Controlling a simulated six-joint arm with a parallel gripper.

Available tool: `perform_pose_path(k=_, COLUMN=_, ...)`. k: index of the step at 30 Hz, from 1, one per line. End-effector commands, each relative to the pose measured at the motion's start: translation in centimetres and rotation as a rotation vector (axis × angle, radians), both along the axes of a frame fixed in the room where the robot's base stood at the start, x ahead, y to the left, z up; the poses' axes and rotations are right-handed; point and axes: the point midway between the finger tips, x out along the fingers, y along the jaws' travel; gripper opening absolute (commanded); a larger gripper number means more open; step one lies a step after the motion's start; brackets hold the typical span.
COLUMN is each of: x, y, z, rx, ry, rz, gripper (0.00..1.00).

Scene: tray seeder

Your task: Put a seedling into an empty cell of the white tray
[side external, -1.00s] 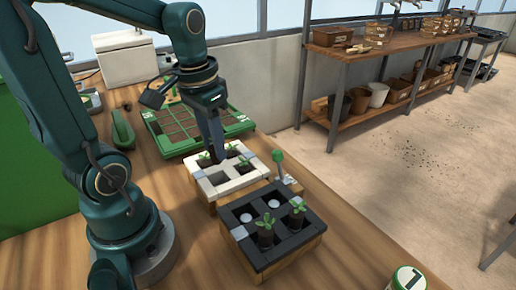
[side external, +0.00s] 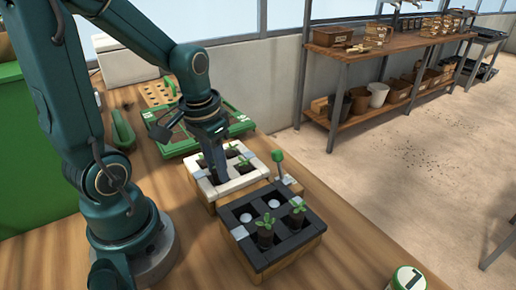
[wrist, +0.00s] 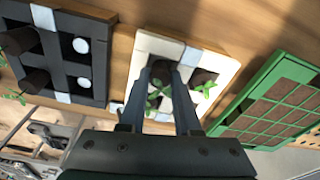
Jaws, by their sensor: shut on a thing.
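The white tray (side external: 251,179) stands behind the black tray (side external: 257,263); it also shows in the wrist view (wrist: 146,44). My gripper (side external: 221,180) reaches down at the white tray's near-left cell. In the wrist view my gripper (wrist: 160,72) is shut on a seedling (wrist: 159,91), its leaves between the fingers; the side view hides most of it. I cannot tell how deep it sits in the cell. Another seedling (wrist: 204,88) stands in the white tray, and leaves show at its back (side external: 232,147). The black tray holds two seedlings (side external: 265,233) and two white round pieces (side external: 246,218).
A green tray (side external: 240,127) with brown cells lies behind the white tray. A small post with a green top (side external: 278,157) stands at the white tray's right corner. A numbered round can (side external: 407,279) is at the front right. Bare wooden table lies in front.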

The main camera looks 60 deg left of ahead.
Motion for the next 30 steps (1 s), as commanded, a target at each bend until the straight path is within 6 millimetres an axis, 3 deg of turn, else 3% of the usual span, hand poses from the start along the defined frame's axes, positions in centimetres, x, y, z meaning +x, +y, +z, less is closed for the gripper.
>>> perform_pose_path(k=5, x=0.0, y=0.0, z=0.0, rx=0.000, ry=0.000, rz=0.000, gripper=0.00)
perform_pose_path(k=6, x=0.0, y=0.0, z=0.0, rx=0.000, ry=0.000, rz=0.000, gripper=0.35)
perform_pose_path(k=9, x=0.0, y=0.0, z=0.0, rx=0.000, ry=0.000, rz=0.000, gripper=0.66)
perform_pose_path(k=20, x=0.0, y=0.0, z=0.3, rx=0.001, ry=-0.002, rz=0.000, gripper=0.66)
perform_pose_path(k=30, x=-0.3, y=-0.1, z=3.9, rx=0.003, ry=-0.006, rz=0.000, gripper=0.66)
